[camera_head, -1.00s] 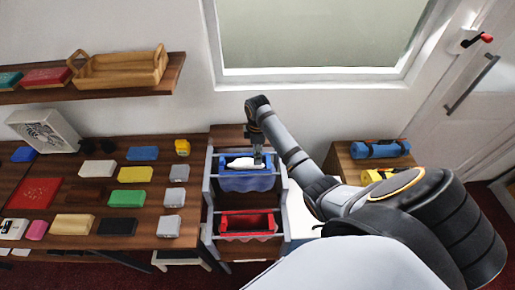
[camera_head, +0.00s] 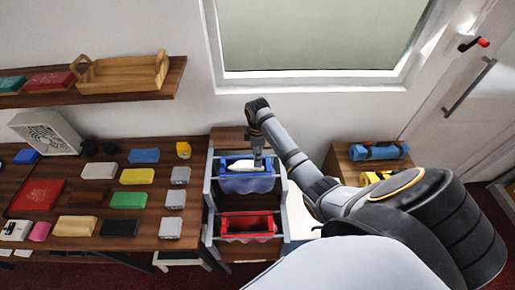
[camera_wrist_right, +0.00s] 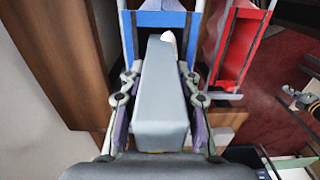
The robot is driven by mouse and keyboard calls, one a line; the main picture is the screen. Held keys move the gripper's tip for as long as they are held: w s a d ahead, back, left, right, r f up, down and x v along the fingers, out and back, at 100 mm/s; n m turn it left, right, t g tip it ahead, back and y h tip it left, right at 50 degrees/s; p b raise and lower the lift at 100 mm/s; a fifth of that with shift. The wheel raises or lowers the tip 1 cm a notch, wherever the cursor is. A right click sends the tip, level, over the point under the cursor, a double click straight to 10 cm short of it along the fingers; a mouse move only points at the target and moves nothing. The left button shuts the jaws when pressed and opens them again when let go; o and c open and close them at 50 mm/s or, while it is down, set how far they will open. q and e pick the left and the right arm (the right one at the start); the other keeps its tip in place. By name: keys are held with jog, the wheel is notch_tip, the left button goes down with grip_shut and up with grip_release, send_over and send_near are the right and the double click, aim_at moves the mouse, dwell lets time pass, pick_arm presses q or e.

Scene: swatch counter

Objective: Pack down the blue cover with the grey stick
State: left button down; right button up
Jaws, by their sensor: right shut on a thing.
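The blue cover (camera_head: 246,183) hangs in the upper bay of a grey-railed rack, with a blue frame around its opening. Something white (camera_head: 243,167) shows in that opening; it also shows past the stick in the right wrist view (camera_wrist_right: 168,39). My right gripper (camera_head: 258,162) is over the right part of the blue opening. In the right wrist view the gripper (camera_wrist_right: 158,110) is shut on the grey stick (camera_wrist_right: 160,95), which points away toward the blue frame (camera_wrist_right: 161,18). Whether the stick's far end touches anything cannot be told. My left gripper is not in view.
A red holder (camera_head: 247,224) sits in the rack's lower bay. A wooden table (camera_head: 150,190) with coloured blocks stands left. A small cabinet (camera_head: 345,172) with a blue roll (camera_head: 380,151) stands right. A shelf with a wooden tray (camera_head: 120,72) hangs above.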

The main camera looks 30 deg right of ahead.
jog(key=shift+r+p, duration=0.3)
jog(key=shift+r, duration=4.2)
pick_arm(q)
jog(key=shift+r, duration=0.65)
